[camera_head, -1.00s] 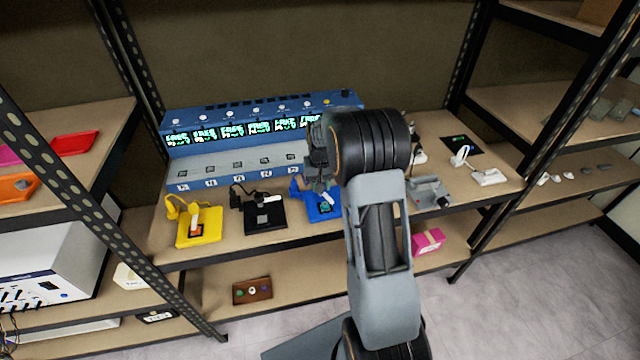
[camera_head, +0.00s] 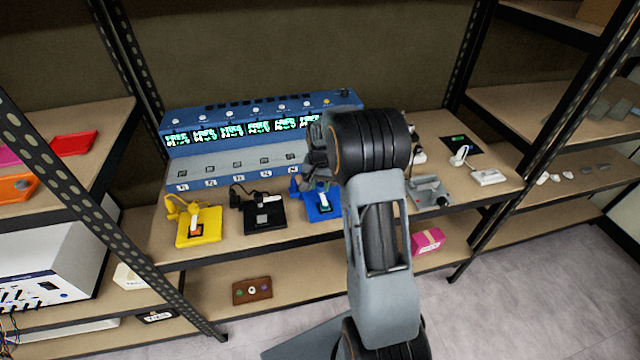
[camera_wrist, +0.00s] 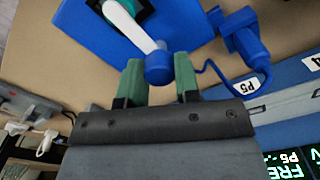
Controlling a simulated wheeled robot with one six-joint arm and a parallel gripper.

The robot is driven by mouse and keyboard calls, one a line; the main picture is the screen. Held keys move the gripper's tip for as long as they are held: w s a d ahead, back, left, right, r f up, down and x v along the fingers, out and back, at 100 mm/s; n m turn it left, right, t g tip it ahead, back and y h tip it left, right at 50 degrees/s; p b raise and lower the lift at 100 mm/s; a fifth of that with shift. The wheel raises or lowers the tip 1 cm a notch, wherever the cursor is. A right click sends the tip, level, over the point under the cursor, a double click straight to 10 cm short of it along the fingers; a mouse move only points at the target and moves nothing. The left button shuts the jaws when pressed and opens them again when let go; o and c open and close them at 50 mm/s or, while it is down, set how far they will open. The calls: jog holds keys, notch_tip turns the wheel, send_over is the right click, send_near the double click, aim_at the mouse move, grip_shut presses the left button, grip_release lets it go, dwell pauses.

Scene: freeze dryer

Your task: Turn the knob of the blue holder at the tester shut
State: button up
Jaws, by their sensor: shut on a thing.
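The blue holder (camera_head: 325,213) lies on the shelf in front of the tester (camera_head: 230,125), partly hidden by my arm in the head view. In the wrist view its plate (camera_wrist: 95,30) is at the top left, with a dark green square pad at the top edge. The blue knob (camera_wrist: 158,66) sits between the two green fingertips of my gripper (camera_wrist: 158,80), which is shut on it. A white lever (camera_wrist: 132,25) runs from the knob toward the pad, its end cut off by the frame. In the head view my gripper (camera_head: 312,178) is above the holder's back part.
A black holder (camera_head: 265,215) and a yellow holder (camera_head: 199,230) lie to the left. A blue plug and cable (camera_wrist: 243,42) are close beside the knob. A grey device (camera_head: 430,192) stands right of my arm. The shelf's front edge is near the holders.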

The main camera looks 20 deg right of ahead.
aim_at(322, 194)
jog(key=o, duration=0.9)
jog(key=shift+o, duration=0.2)
jog(key=shift+r, duration=0.1)
notch_tip(322, 194, up, 14)
jog(key=shift+f, duration=0.2)
dwell(0.3)
jog(key=s+a+r+n+t+p, duration=0.1)
jog(key=s+a+n, duration=0.3)
jog(key=s, duration=0.7)
jog(key=s+a+r+n+t+p, duration=0.2)
jog(key=s+a, duration=0.5)
jog(key=s, duration=0.4)
jog(key=shift+s+a+r+n+t+p, duration=0.15)
jog(key=shift+r+n+t+p, duration=0.25)
jog(key=shift+n, duration=0.5)
